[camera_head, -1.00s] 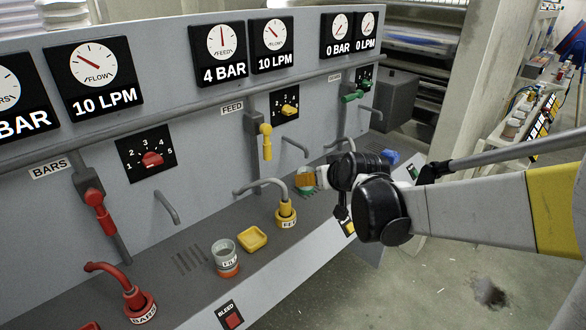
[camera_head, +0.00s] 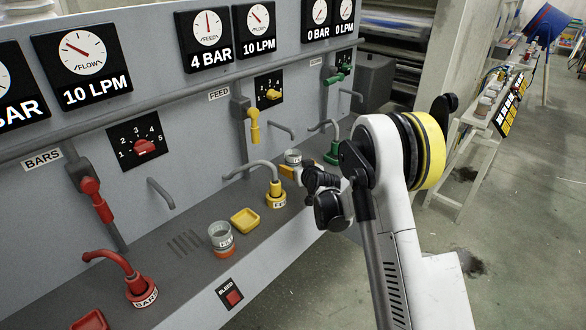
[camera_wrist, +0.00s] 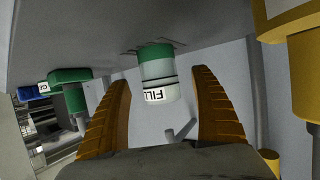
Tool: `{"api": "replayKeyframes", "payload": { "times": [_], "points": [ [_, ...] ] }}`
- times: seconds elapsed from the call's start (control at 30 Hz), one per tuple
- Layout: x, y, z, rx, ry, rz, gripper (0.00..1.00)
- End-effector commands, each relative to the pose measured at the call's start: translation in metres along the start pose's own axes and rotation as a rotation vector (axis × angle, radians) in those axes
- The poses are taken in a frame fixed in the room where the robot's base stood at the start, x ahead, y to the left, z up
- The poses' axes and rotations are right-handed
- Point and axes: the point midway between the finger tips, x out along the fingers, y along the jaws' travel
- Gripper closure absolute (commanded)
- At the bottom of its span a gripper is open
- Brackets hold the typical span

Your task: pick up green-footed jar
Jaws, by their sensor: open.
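The green-footed jar (camera_wrist: 157,72) has a clear-grey body and a white band reading "FILL". In the wrist view it appears upside down, its green foot against the grey shelf. It lies between the two orange fingers of my gripper (camera_wrist: 160,82), with visible gaps on both sides. In the head view the jar's grey top (camera_head: 293,157) shows just behind my gripper (camera_head: 288,172), and its foot is hidden. My gripper is open and empty.
The yellow hose fitting (camera_head: 275,196) stands close left of my gripper, and the green fitting (camera_head: 332,152) stands behind. An orange-footed jar (camera_head: 221,236), a yellow tray (camera_head: 245,220) and a red fitting (camera_head: 140,288) are on the shelf further left.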

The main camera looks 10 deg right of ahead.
Motion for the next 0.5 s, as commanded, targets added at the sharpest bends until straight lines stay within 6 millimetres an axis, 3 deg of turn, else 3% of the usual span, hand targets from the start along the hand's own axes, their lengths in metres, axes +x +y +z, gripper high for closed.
{"api": "replayKeyframes", "payload": {
  "times": [0.27,0.5],
  "points": [
    [0.034,0.002,0.012,0.001,0.000,0.000,0.25],
    [0.056,0.002,0.009,0.001,0.000,0.000,0.25]
  ]
}}
